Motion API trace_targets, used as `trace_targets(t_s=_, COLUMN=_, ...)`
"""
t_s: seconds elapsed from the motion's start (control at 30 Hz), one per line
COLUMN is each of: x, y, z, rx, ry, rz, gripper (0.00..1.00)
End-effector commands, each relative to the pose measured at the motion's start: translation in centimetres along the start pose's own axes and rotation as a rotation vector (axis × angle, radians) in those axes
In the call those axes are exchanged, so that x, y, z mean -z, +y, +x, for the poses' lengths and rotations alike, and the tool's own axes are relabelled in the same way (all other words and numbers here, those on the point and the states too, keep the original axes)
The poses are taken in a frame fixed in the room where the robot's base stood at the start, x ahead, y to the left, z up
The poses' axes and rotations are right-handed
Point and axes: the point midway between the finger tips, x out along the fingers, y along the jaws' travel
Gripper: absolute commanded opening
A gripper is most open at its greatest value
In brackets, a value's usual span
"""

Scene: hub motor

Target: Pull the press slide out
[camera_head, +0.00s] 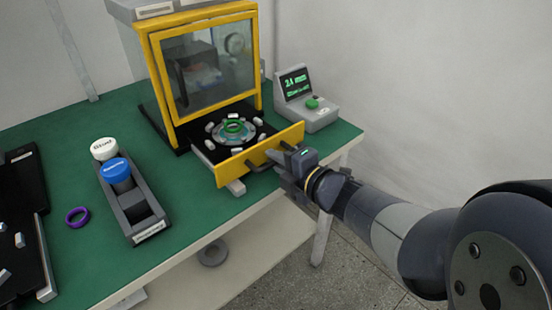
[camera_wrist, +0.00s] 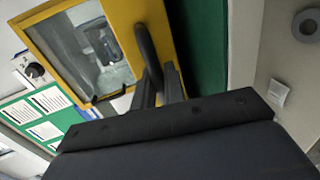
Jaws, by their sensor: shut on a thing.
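The press (camera_head: 207,65) has a yellow frame with a clear window and stands on the green table. Its slide (camera_head: 203,146) extends out of the press front, with a yellow front plate (camera_head: 262,152). A round part with a green ring (camera_head: 233,128) and several small white blocks sit on the slide. My gripper (camera_head: 282,168) is at the front plate, shut on the dark slide handle (camera_head: 256,166). In the wrist view the handle (camera_wrist: 149,52) runs between my two fingers, close to the yellow plate. The grip point is partly hidden in the head view.
A control box (camera_head: 306,101) with a green screen stands right of the press. A rack with a white-capped and a blue-capped bottle (camera_head: 117,172), a purple ring (camera_head: 76,217) and a black tray (camera_head: 42,262) lie at left. The table's front edge runs below the slide.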

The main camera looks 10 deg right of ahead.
Motion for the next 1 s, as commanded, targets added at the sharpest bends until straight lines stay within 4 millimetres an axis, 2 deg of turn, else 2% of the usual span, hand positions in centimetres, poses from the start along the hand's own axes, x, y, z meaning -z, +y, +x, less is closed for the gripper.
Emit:
trace_targets(t_s=0.03, x=0.0, y=-0.1, z=0.0, rx=0.002, ry=-0.001, rz=0.001, gripper=0.14)
trace_targets(t_s=0.2, x=0.0, y=-0.1, z=0.0, rx=0.001, ry=-0.001, rz=0.000, gripper=0.28)
trace_targets(t_s=0.57, x=-0.1, y=0.1, z=-0.5, rx=0.000, ry=-0.002, rz=0.000, gripper=0.28)
trace_targets(t_s=1.0, x=-0.2, y=0.2, z=-6.5, rx=0.000, ry=-0.007, rz=0.000, gripper=0.28)
